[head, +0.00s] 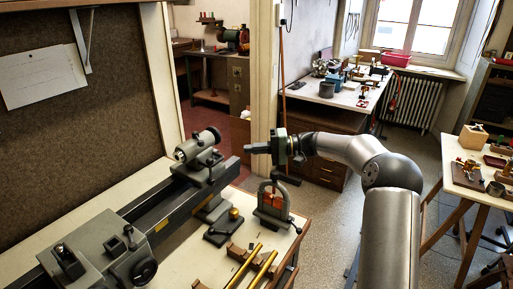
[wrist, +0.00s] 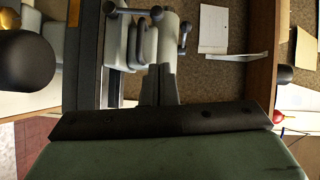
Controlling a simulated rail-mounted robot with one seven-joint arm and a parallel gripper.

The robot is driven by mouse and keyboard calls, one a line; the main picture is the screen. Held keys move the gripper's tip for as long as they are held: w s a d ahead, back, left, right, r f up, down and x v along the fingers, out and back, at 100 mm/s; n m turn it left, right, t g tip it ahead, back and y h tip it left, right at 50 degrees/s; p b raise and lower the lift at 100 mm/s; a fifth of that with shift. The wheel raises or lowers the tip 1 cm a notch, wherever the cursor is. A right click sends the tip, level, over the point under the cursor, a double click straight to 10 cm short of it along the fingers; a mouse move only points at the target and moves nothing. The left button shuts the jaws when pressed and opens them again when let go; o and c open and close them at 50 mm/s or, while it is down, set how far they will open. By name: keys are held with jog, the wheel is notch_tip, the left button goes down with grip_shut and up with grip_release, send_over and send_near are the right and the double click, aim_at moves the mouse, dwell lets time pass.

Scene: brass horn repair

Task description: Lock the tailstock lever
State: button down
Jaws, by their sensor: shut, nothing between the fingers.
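The grey tailstock (head: 198,148) sits on the far end of the dark lathe bed (head: 150,210) in the head view. My gripper (head: 248,148) is shut and empty, just right of the tailstock, pointing left toward it with a small gap in the picture. In the wrist view, a pale grey machine part (wrist: 158,45), apparently the tailstock, shows at the top centre. Slim bars with rounded ends (wrist: 157,13) stand at its top and right side; I cannot tell which is the lock lever or how it is set.
An arched grey tool stand (head: 272,204) with a red piece stands below my gripper. A dark block with a brass knob (head: 223,228) and brass tubes (head: 262,268) lie on the bench in front.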

jog(key=s+a+f+p, duration=0.1)
jog(key=s+a+p, duration=0.1)
jog(key=a, duration=0.6)
jog(key=shift+a+p, duration=0.4)
jog(key=shift+s+d+b, duration=0.1)
jog(key=shift+b, duration=0.35)
